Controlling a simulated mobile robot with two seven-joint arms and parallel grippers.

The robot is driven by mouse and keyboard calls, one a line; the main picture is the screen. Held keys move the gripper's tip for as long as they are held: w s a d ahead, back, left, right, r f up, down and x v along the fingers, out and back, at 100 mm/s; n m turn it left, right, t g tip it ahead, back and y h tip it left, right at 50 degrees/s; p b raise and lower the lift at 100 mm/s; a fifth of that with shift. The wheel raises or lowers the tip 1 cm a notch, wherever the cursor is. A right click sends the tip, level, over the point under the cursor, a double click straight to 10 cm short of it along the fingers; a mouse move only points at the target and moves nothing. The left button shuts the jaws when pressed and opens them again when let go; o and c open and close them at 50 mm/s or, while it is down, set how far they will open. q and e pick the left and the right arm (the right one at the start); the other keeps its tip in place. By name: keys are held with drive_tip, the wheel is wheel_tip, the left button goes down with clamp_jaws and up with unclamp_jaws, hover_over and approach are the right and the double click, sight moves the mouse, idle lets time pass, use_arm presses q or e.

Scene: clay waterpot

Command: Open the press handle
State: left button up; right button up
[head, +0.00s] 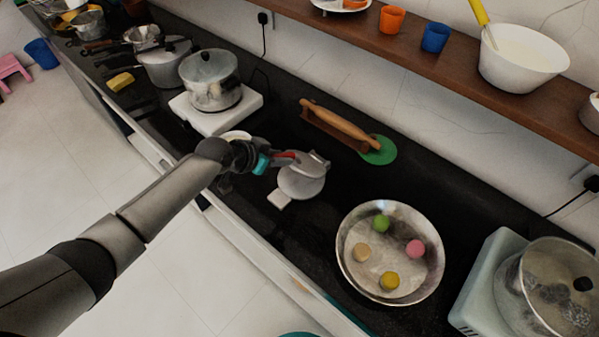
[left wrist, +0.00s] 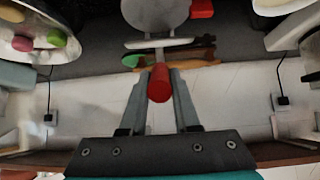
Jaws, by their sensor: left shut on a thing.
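The press (head: 301,181) is a grey metal tool with round plates, on the black counter near its front edge. In the left wrist view its round plate (left wrist: 155,14) shows at the top, cut off by the frame. My left gripper (head: 272,161) reaches in from the left beside the press. It is shut on the red handle (head: 285,155); in the left wrist view the red grip (left wrist: 158,83) sits between the two fingers. A second red part (left wrist: 201,8) shows beside the plate. I cannot tell how far the plates stand apart. My right gripper is out of view.
A steel bowl (head: 350,278) with several coloured balls stands right of the press. A rolling pin (head: 340,124) on a stand and a green disc (head: 379,151) lie behind. A pot (head: 211,82) on a white stove (head: 238,115) stands behind left. A wooden shelf (head: 470,80) runs above.

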use_arm(q)
drive_tip(key=shift+w+d+r, duration=0.1)
drive_tip(key=shift+r, duration=0.05)
drive_tip(key=shift+w+d+r+p, duration=0.3)
drive_tip(key=shift+w+d+r, duration=0.6)
drive_tip(key=shift+r, duration=0.2)
drive_tip(key=shift+w, duration=0.1)
drive_tip(key=shift+w+d+r, duration=0.95)
drive_tip(key=shift+w, duration=0.15)
drive_tip(key=shift+w+d+r+b, duration=0.4)
drive_tip(key=shift+w+d, duration=0.15)
drive_tip(key=shift+w, duration=0.1)
drive_tip(key=shift+w+d+r+b, duration=0.25)
drive_tip(key=shift+w+d+b, duration=0.15)
drive_tip(key=shift+w+d, duration=0.2)
